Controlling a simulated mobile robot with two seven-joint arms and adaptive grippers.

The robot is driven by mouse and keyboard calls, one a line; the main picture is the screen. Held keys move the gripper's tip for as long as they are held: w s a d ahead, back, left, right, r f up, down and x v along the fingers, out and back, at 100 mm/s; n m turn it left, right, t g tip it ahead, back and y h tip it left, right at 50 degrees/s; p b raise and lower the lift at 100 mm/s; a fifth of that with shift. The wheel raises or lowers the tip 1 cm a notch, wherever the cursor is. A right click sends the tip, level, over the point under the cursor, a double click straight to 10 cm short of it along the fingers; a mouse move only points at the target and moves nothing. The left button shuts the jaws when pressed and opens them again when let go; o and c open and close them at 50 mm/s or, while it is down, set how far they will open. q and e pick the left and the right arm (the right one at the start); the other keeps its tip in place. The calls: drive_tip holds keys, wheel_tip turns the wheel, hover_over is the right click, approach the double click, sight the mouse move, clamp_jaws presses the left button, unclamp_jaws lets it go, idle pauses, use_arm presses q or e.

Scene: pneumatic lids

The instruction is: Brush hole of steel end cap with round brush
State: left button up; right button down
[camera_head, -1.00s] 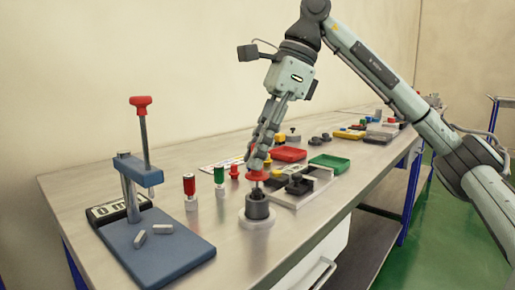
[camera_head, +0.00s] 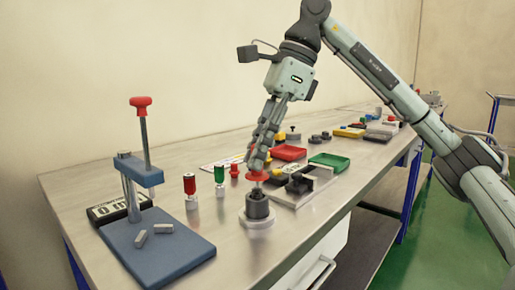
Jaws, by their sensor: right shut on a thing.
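My right gripper (camera_head: 257,166) points down over the near half of the bench, shut on the red handle of the round brush (camera_head: 257,177). The brush's lower end goes down into the dark grey steel end cap (camera_head: 257,207); how deep it sits is hidden by the cap. The end cap stands upright on a pale round base (camera_head: 257,221) on the bench. My left gripper is not in view.
A blue press (camera_head: 165,255) with a red knob stands at the left, with two small grey pieces on its plate. Red (camera_head: 289,153) and green (camera_head: 329,162) trays lie farther back.

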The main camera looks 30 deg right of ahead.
drive_tip(key=shift+r+p, duration=0.9)
drive_tip(key=shift+r, duration=0.15)
drive_tip(key=shift+f+b, duration=0.7)
drive_tip(key=shift+f, duration=0.4)
drive_tip(key=shift+r+p, duration=1)
drive_tip(key=shift+r, duration=0.1)
drive_tip(key=shift+f+b, duration=0.7)
drive_tip(key=shift+f, duration=0.35)
drive_tip(key=shift+r+p, duration=1)
drive_tip(key=shift+r, duration=0.05)
drive_tip(key=shift+f+b, duration=0.75)
drive_tip(key=shift+f, duration=0.3)
drive_tip(key=shift+r+p, duration=1.3)
drive_tip(key=shift+r, duration=0.1)
drive_tip(key=shift+r+p, duration=0.45)
drive_tip(key=shift+r, duration=1.65)
